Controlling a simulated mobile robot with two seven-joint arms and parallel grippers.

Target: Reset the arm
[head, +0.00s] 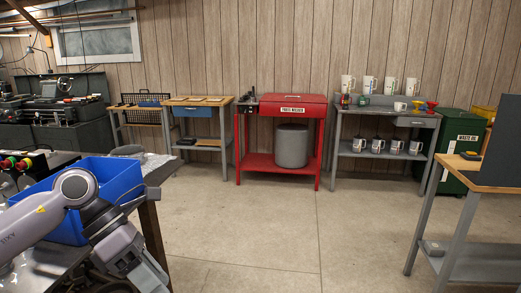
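My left arm (78,188) comes in from the lower left, grey and white, bent at a round joint. Its dark lower link (122,240) runs down out of the bottom edge, so my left gripper is out of the picture. The arm passes in front of a blue bin (118,178) on a dark table at the left; I cannot tell whether they touch. My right arm and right gripper are not in view.
A red parts washer (292,103) stands at the back wall, between a wooden-topped bench (198,101) and a grey bench with mugs (381,116). A green waste oil bin (461,146) is at the right. A wooden-topped table (478,174) stands near right. The middle floor (260,225) is clear.

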